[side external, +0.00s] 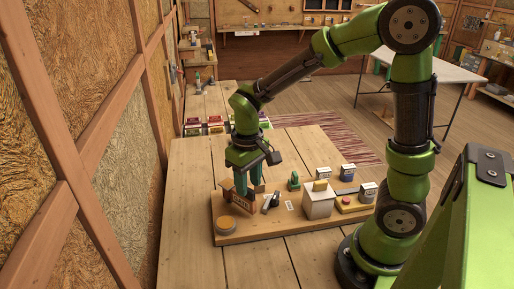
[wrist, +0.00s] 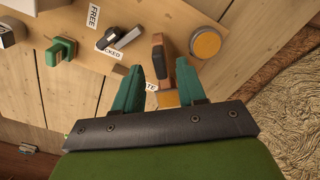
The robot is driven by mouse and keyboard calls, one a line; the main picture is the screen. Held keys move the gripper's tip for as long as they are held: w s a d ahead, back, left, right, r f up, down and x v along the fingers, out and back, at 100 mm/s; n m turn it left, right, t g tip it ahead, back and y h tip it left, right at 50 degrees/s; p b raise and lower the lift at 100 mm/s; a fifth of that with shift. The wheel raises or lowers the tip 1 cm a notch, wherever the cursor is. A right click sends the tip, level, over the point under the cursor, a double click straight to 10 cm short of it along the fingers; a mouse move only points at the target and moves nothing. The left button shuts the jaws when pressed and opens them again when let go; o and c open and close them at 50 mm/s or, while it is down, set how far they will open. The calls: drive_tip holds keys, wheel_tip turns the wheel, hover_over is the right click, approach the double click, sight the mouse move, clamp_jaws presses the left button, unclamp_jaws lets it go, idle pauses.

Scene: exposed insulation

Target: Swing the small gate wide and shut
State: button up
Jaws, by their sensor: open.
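The small gate (side external: 232,197) is a brown wooden piece standing near the left end of a wooden board (side external: 262,232) in the side external view. My gripper (side external: 248,187) is low over it, fingers pointing down. In the wrist view, the gate's wooden upright (wrist: 158,54) shows between and just beyond the open teal fingertips (wrist: 159,66). I cannot tell whether either finger touches it. A label partly hidden by the fingers reads "TE" (wrist: 151,86). The gate's lower part and hinge are hard to make out.
A round orange-topped disc (side external: 227,222) sits close to the gate. An insulation-filled wall (side external: 60,130) rises at left.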

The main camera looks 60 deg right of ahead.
wheel_tip(320, 180, up, 15)
idle(0.4)
drive_tip(key=w+d+f+g, duration=0.2)
drive_tip(key=w+f+g, duration=0.15)
drive_tip(key=w, duration=0.35)
drive_tip(key=shift+g+y, duration=0.3)
drive_tip(key=shift+g, duration=0.15)
drive_tip(key=x, duration=1)
drive_tip(key=a+x, duration=0.1)
drive_tip(key=x, duration=0.4)
drive_tip(key=shift+s+r, duration=0.15)
drive_tip(key=shift+s, duration=0.25)
drive_tip(key=shift+c, duration=0.3)
clamp_jaws()
